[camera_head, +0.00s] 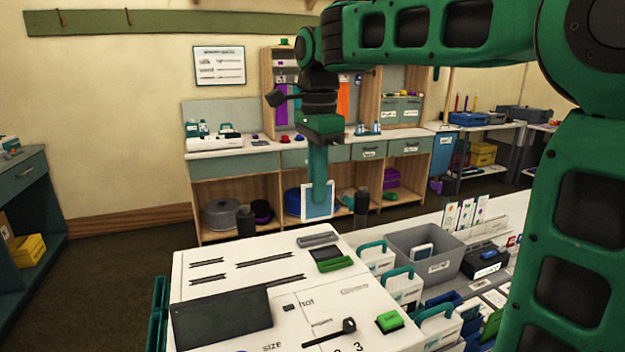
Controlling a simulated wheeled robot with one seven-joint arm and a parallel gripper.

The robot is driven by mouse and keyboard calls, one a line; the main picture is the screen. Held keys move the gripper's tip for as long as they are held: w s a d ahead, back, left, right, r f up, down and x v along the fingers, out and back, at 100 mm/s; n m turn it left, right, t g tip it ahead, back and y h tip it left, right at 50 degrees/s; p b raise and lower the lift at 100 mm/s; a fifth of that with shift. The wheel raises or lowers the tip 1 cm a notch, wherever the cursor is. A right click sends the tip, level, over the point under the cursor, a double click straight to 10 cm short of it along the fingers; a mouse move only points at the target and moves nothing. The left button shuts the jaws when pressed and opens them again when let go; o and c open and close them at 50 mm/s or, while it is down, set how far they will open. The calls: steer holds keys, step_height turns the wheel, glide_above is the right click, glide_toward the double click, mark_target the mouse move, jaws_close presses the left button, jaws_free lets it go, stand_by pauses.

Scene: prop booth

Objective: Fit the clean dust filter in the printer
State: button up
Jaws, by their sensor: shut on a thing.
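My gripper (318,178) hangs from the green arm near the middle of the view and is shut on a small flat panel with a white frame and pale blue face, apparently the dust filter (318,204). The filter hangs upright in the air, apart from the surfaces around it. The large white printer (235,262) fills the lower middle, nearer the camera. Its top has dark slots, a dark panel (222,322), a black lever (331,334), a green button (389,321) and a dark opening with a green edge (332,258). Which opening takes the filter cannot be told.
A grey bin (408,241) with a small white-framed item (422,251) stands right of the printer. White boxes with teal handles (403,284) stand close along its right side. A wooden workbench (235,163) lines the back wall. Open floor (110,255) lies left.

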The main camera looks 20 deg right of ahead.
steer(key=shift+f, duration=1.45)
steer(key=shift+s, duration=0.1)
steer(key=shift+f, duration=0.3)
steer(key=shift+f, duration=2.35)
steer(key=shift+f, duration=0.3)
steer(key=o, duration=0.8)
step_height(320, 180, up, 11)
steer(key=shift+f, duration=0.15)
